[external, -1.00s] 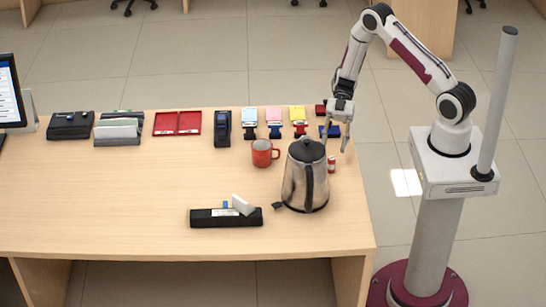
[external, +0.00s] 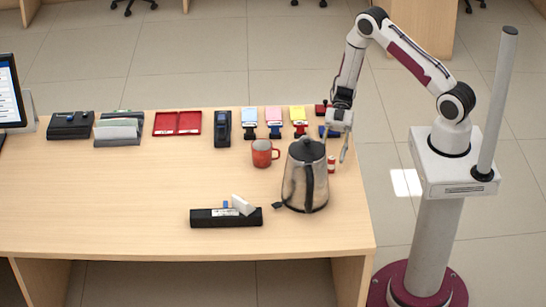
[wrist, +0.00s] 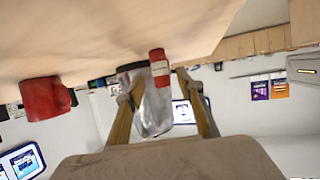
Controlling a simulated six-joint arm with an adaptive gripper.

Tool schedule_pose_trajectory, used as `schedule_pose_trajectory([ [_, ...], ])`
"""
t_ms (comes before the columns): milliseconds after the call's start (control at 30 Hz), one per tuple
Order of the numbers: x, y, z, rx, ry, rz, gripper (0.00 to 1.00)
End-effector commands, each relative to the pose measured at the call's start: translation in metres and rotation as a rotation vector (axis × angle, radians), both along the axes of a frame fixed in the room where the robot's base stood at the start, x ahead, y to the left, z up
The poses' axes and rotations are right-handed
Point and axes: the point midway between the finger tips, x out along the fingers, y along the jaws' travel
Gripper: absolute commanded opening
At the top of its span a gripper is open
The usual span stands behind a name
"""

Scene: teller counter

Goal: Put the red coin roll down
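The red coin roll (external: 331,166), red with a pale band, stands upright on the table just right of the steel kettle (external: 299,185). In the wrist view the roll (wrist: 159,68) shows just beyond my fingertips, in line with the gap between them. Whether a fingertip touches the roll cannot be told.
The kettle stands close to my gripper on the left. A red mug (external: 262,153) stands behind the kettle; it also shows in the wrist view (wrist: 45,98). Coloured card holders (external: 274,122) line the back edge. A black tray (external: 226,217) lies in front. The table's right edge is near.

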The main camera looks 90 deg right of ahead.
Motion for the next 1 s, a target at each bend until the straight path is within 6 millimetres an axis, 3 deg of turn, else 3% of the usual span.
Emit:
schedule_pose_trajectory([
  [333, 0.006, 0.03, -0.018, 0.0, 0.001, 0.001, 0.38],
  [900, 0.007, 0.033, -0.019, -0.001, 0.0, 0.0, 0.38],
  [933, 0.008, 0.033, -0.019, -0.001, 0.0, 0.0, 0.35],
  [1000, 0.007, 0.033, -0.019, -0.001, 0.0, 0.0, 0.17],
])
